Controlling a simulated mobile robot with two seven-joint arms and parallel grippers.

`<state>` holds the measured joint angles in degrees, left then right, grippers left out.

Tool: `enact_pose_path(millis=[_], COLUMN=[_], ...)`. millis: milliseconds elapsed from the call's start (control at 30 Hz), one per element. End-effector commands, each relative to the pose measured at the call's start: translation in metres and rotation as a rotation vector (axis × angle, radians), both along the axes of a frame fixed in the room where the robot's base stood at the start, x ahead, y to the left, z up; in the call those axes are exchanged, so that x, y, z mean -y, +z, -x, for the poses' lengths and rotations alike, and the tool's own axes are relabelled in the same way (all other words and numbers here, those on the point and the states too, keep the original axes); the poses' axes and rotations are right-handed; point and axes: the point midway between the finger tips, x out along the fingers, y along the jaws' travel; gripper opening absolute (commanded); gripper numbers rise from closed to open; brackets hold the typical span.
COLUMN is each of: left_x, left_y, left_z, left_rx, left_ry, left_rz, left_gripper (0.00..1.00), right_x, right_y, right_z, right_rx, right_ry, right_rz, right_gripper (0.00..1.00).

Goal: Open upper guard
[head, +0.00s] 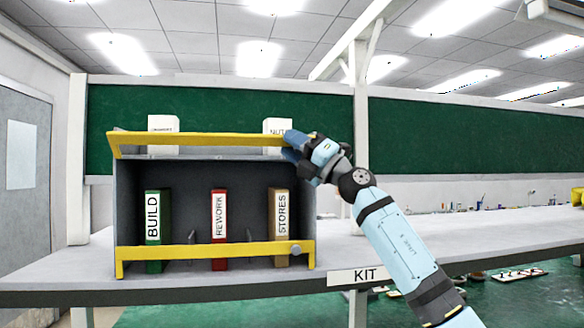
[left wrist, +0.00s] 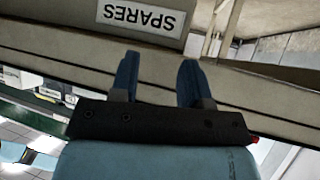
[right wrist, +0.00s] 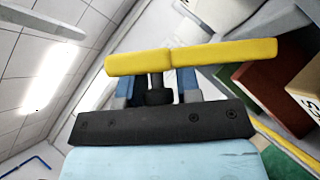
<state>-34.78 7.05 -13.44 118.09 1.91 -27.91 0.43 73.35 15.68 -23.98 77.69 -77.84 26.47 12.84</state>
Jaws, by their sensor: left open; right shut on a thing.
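The upper guard (head: 205,140) is a yellow bar along the top front of a grey cabinet (head: 127,205). It stands up at the top edge, and the compartment below it is uncovered. My right gripper (head: 291,146) is at the guard's right end. In the right wrist view the yellow guard (right wrist: 215,53) crosses just beyond the fingers, and my right gripper (right wrist: 158,85) is shut on a dark knob (right wrist: 158,96) beside it. My left gripper (left wrist: 157,78) is open and empty, in front of a shelf edge labelled SPARES (left wrist: 143,16); the head view does not show it.
A yellow lower guard (head: 205,250) with a grey knob (head: 296,249) crosses the cabinet's bottom front. The bench right of the cabinet is mostly clear.

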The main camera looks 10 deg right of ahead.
Motion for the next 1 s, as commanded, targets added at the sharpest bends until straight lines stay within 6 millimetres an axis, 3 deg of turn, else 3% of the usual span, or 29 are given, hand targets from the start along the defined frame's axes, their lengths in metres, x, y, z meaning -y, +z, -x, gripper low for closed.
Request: enact_pose_path(millis=[33, 100, 600, 1000], left_x=[0.002, 0.005, 0.005, 0.008], left_y=[-0.016, -0.017, -0.014, -0.012], left_z=[-0.002, -0.004, -0.006, -0.006], left_rx=[0.011, 0.029, 0.079, 0.084], left_ry=[-0.001, -0.006, -0.030, -0.029], left_rz=[0.002, 0.002, -0.012, -0.002], left_gripper=[0.43, 0.43, 0.43, 0.43], right_x=[-0.001, -0.001, -0.001, -0.001], right_y=[-0.012, -0.014, -0.023, -0.026], right_z=[0.001, 0.003, 0.005, 0.005], right_rx=[0.041, 0.105, 0.434, 0.503], right_ry=[0.004, 0.004, 0.001, -0.001], right_rz=[-0.008, -0.008, 0.002, 0.000], right_gripper=[0.00, 0.00, 0.00, 0.00])
